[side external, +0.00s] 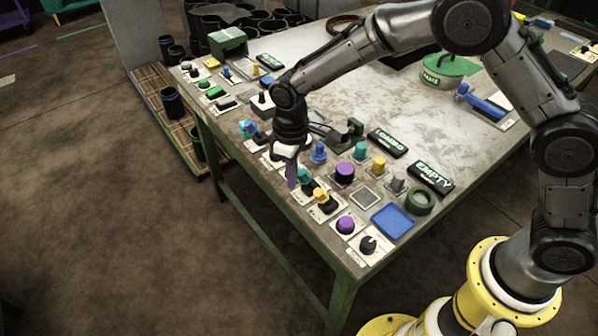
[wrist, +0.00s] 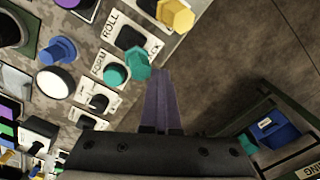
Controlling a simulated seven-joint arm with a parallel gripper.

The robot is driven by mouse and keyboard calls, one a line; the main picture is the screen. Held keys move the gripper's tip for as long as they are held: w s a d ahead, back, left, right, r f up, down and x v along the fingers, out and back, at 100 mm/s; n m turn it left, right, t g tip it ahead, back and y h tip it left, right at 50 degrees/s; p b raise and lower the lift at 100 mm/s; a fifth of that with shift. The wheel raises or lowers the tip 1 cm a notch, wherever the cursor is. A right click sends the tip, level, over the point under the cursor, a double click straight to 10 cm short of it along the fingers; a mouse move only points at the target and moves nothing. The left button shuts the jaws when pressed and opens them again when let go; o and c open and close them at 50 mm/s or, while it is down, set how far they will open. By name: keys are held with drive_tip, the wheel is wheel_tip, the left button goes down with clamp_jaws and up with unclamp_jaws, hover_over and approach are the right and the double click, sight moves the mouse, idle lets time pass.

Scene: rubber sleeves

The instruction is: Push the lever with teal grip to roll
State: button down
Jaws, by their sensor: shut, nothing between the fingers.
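The lever with the teal grip (wrist: 137,66) stands on a light plate at the table's front edge. Its plate reads ROLL (wrist: 110,24) at one end, and a partly covered word ending in CK shows at the other. The grip lies near the CK end. In the side external view the teal grip (side external: 304,175) is just right of my gripper (side external: 291,183). My gripper's purple fingers (wrist: 158,78) are shut and empty, with their tips close beside the grip on its outer side. I cannot tell whether they touch it.
A lever with a yellow grip (wrist: 175,16) stands close by; it also shows in the side external view (side external: 321,195). A round teal knob (wrist: 116,75) and a blue knob (wrist: 57,50) are near. Open space lies beyond the table's front edge.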

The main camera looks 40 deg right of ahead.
sight(304, 170)
drive_tip(key=shift+d, duration=0.35)
drive_tip(key=shift+d+f, duration=0.1)
drive_tip(key=shift+d, duration=0.6)
idle(0.4)
drive_tip(key=shift+d, duration=1.05)
drive_tip(key=shift+a, duration=0.15)
idle(0.3)
drive_tip(key=shift+a, duration=0.5)
